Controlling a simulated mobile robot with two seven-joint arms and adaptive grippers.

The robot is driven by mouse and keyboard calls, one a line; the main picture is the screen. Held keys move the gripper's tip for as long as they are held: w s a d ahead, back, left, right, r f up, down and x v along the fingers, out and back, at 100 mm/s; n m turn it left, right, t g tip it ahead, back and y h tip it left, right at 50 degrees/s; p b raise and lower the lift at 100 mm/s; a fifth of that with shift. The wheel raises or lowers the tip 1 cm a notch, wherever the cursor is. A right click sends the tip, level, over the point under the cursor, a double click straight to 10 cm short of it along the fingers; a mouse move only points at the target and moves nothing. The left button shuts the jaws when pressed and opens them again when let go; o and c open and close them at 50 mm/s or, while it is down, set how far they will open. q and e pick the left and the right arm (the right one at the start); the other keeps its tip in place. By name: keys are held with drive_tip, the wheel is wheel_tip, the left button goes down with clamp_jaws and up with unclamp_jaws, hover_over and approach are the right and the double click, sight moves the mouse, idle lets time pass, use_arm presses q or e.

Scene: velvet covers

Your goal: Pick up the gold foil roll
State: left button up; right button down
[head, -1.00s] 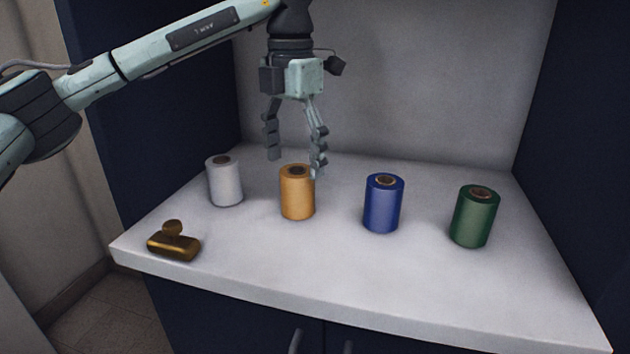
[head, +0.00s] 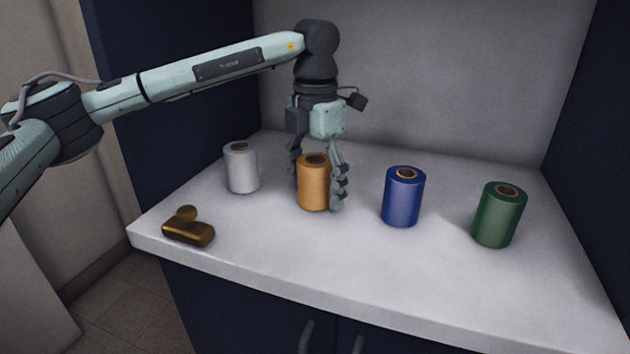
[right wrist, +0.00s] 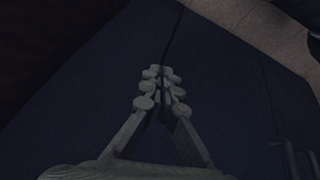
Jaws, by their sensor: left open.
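The gold foil roll (head: 314,185) stands upright on the white counter in the head view. My left gripper (head: 318,184) points down from behind and above it, fingers spread. One finger shows at the roll's left side, partly hidden behind it, and the other at its right side. The gripper is open; I cannot tell whether the fingers touch the roll. My right gripper (right wrist: 160,78) shows in the right wrist view with its fingertips together and nothing seen between them, against a dark blue surface.
A white roll (head: 241,169) stands left of the gold one. A blue roll (head: 403,198) and a green roll (head: 498,216) stand to the right. A brass object with a knob (head: 188,228) lies near the front left edge of the counter (head: 330,265). Dark side panels and a back wall enclose the counter.

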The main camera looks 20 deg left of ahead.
use_arm(q)
drive_tip(key=c, duration=1.4)
drive_tip(key=shift+o, duration=0.2)
drive_tip(key=shift+r, duration=0.15)
